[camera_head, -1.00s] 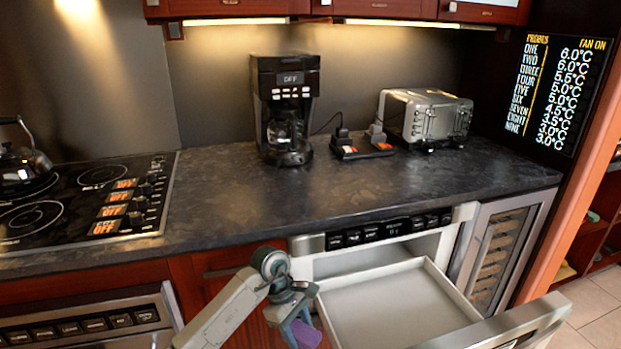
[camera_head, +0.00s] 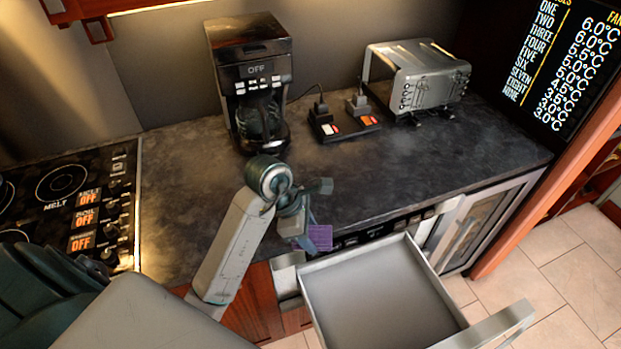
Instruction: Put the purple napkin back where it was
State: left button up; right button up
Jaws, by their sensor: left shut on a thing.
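My left gripper (camera_head: 306,236) is shut on the purple napkin (camera_head: 321,237). It holds the napkin near the front edge of the dark counter, above the back left corner of the open microwave drawer. Part of the napkin is hidden by the gripper. The microwave drawer (camera_head: 390,300) is pulled out and its visible inside is empty. My right gripper is not in view.
A coffee maker (camera_head: 250,85) stands on the counter (camera_head: 400,160) behind my left arm. A power strip (camera_head: 343,126) and a silver toaster (camera_head: 422,78) are to its right. A cooktop (camera_head: 70,205) is at the left. The counter right of the gripper is clear.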

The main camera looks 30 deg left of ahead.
pick_arm(q)
jog(key=w+b, duration=0.1)
jog(key=w+a+b, duration=0.1)
jog(key=w, duration=0.1)
jog(key=w+a+b, duration=0.1)
jog(key=shift+w+a+f, duration=0.15)
jog(key=shift+a+f, duration=0.1)
jog(key=shift+f, duration=0.05)
send_over(313, 202)
jog(key=a, duration=0.1)
jog(key=shift+s+a+f, duration=0.1)
jog(key=shift+s+f, duration=0.15)
jog(key=shift+s, duration=0.15)
jog(key=shift+f+b, duration=0.8)
jog(key=shift+f, duration=1)
jog(key=shift+f, duration=0.1)
jog(key=o, duration=0.9)
jog(key=shift+o, duration=0.2)
